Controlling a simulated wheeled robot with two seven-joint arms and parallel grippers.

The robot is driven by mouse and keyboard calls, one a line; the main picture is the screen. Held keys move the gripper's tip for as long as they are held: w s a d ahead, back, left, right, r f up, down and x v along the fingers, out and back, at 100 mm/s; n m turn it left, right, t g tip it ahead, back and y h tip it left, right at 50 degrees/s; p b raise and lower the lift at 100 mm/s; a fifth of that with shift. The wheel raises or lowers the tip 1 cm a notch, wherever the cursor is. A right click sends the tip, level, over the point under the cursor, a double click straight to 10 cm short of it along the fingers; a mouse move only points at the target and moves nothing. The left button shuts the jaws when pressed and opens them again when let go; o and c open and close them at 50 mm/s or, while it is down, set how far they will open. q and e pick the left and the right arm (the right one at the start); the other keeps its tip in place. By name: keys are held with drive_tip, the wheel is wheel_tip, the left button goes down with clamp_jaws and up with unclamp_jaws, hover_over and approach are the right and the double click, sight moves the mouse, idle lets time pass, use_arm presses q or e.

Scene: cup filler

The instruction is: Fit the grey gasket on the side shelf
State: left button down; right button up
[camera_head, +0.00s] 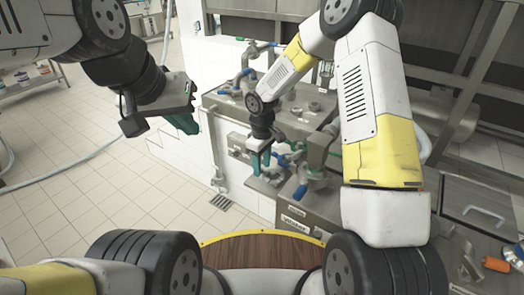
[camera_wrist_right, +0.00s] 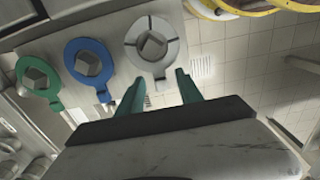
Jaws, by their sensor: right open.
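The grey gasket (camera_wrist_right: 131,40) is a light ring with dark radial marks and a small tab, at the top middle of the right wrist view. It surrounds a grey block-like post on a pale panel. My right gripper (camera_wrist_right: 159,92) is open, its teal fingertips apart near the tab side of the ring. Nothing shows between the fingers except possibly the end of the tab; contact cannot be told. In the head view my right gripper (camera_head: 261,162) points down at the steel machine. My left gripper (camera_head: 181,121) hangs over the floor at upper left; its finger gap is hidden.
A blue gasket (camera_wrist_right: 73,70) and a green gasket (camera_wrist_right: 24,76) surround similar posts on the same panel (camera_wrist_right: 118,50), left of the grey one. The steel machine (camera_head: 225,101) carries pipes and valves close around my right gripper. Open tiled floor (camera_head: 110,190) lies left.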

sight(262, 169)
wheel_tip(262, 169, up, 13)
idle(0.8)
drive_tip(key=shift+f, duration=0.1)
drive_tip(key=s+d+r+m+t, duration=0.1)
drive_tip(key=s+d+r+m, duration=0.1)
drive_tip(key=s+d+r, duration=0.4)
drive_tip(key=s+d+r+m+t, duration=0.2)
drive_tip(key=s+d+r+m, duration=0.1)
drive_tip(key=r, duration=0.5)
drive_tip(key=s+d+r+m+t+y, duration=0.1)
drive_tip(key=s+d+r+m, duration=0.1)
drive_tip(key=s, duration=0.5)
drive_tip(key=s+d+r+m+t+y, duration=0.1)
drive_tip(key=s+d+r+m+t, duration=0.1)
drive_tip(key=s, duration=0.5)
drive_tip(key=shift+s+d+m, duration=0.15)
drive_tip(key=shift+d+m, duration=0.55)
drive_tip(key=shift+m, duration=0.1)
